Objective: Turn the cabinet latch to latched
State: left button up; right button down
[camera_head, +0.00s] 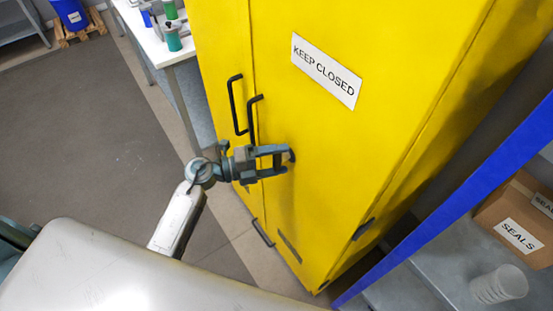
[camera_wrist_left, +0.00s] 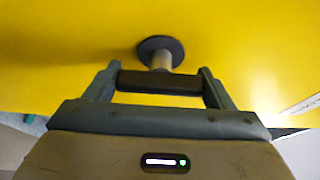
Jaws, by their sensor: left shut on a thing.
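The yellow cabinet (camera_head: 345,150) stands in front of me with its doors closed and a "KEEP CLOSED" sign (camera_head: 326,70). The cabinet latch (camera_wrist_left: 160,82) is a dark crossbar on a short light stem, with a round dark base on the yellow door. In the left wrist view the bar lies crosswise between my fingers, one at each end. My left gripper (camera_head: 284,158) is shut on the latch at the door's face. In the head view the gripper mostly hides the latch, so its turn is hard to read there. My right gripper is not in view.
Two black door handles (camera_head: 236,105) stick out left of the latch. A blue-edged shelf (camera_head: 470,180) with a cardboard "SEALS" box (camera_head: 522,225) and a ribbed white cup (camera_head: 499,284) stands at right. A white table (camera_head: 150,45) stands at upper left. The left floor is clear.

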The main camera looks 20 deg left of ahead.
pick_arm(q)
jog(key=o, duration=1)
jog(key=shift+s+a+f+b, duration=0.15)
jog(key=shift+s+a+b, duration=0.15)
jog(key=shift+a, duration=0.15)
jog(key=shift+b+v, duration=2)
jog(key=shift+v, duration=2.9)
jog(key=shift+w, duration=0.1)
